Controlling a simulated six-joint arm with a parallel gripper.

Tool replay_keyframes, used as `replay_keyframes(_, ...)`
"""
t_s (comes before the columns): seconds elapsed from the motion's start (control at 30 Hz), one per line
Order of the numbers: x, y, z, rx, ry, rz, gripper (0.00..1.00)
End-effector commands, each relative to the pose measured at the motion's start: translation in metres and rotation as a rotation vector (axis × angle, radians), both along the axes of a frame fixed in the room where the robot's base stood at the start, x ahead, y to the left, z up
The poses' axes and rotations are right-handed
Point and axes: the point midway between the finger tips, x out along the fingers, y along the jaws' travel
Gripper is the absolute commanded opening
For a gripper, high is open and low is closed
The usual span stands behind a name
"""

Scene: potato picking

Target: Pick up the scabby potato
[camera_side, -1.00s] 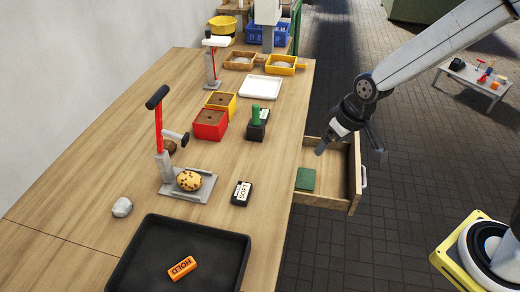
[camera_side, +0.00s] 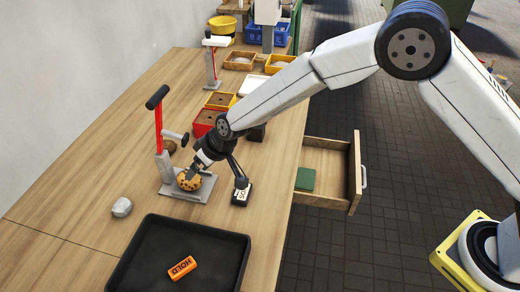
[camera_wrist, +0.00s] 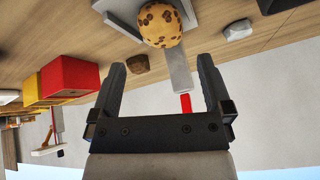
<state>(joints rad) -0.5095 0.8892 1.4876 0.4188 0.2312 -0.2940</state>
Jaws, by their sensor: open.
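The scabby potato (camera_side: 187,183), yellowish with brown spots, sits on the grey base plate (camera_side: 200,193) of the red-handled press (camera_side: 158,130). My gripper (camera_side: 216,178) is open and empty, low over the table at the potato's right. One finger partly covers the potato in the side view. In the wrist view the potato (camera_wrist: 160,25) lies beyond the fingertips of my gripper (camera_wrist: 160,64), roughly centred between them. I cannot tell whether a finger touches it.
A dark SOFT block (camera_side: 241,195) lies right of the plate, by one finger. A brown lump (camera_side: 170,146) is behind the press and a grey stone (camera_side: 122,207) to its left. A black tray (camera_side: 150,250) with an orange HOLD block (camera_side: 182,268) is in front. A drawer (camera_side: 325,190) stands open.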

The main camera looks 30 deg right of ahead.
Motion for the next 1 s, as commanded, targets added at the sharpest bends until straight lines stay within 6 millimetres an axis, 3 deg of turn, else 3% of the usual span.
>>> replay_keyframes(1.0, 0.013, 0.013, -0.026, 0.002, -0.003, 0.004, 1.0)
